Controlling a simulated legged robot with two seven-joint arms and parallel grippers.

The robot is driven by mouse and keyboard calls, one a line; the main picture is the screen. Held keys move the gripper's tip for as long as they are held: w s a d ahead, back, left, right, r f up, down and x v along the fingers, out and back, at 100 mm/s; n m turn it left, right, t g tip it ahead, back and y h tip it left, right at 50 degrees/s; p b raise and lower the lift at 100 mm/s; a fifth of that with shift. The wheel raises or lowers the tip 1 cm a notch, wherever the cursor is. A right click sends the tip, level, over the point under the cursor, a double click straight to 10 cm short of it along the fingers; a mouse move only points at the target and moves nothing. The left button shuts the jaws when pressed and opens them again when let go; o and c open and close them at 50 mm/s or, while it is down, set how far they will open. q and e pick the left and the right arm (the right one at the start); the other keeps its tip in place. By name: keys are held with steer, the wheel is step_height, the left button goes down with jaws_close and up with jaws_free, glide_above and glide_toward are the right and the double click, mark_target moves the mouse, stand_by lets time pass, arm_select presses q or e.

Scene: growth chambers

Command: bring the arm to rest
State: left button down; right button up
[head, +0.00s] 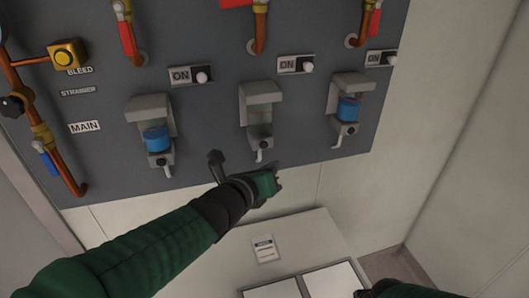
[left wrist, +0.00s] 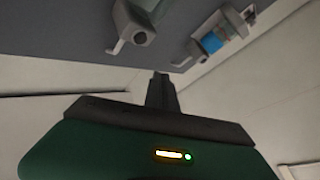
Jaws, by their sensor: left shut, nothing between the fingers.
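My left arm comes in from the lower left of the head view, and its left gripper (head: 277,178) is in front of the lower edge of the grey panel, below the middle sight bowl. The gripper is shut and empty. In the left wrist view its shut fingers (left wrist: 161,92) stick up past the green housing, with wall and panel behind them. It appears apart from the bowls. Only a dark piece of my right arm shows at the bottom right of the head view; its gripper is not visible.
The grey panel (head: 210,110) carries a left bowl with blue fill (head: 157,138), a middle bowl (head: 258,130) that looks clear, and a right blue one (head: 348,108). Copper pipes with red-handled valves (head: 127,38) are above. A white cabinet (head: 320,235) stands below. Pale wall is free at right.

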arm_select(q)
steer(key=shift+w, duration=0.1)
arm_select(e)
steer(key=shift+w, duration=0.1)
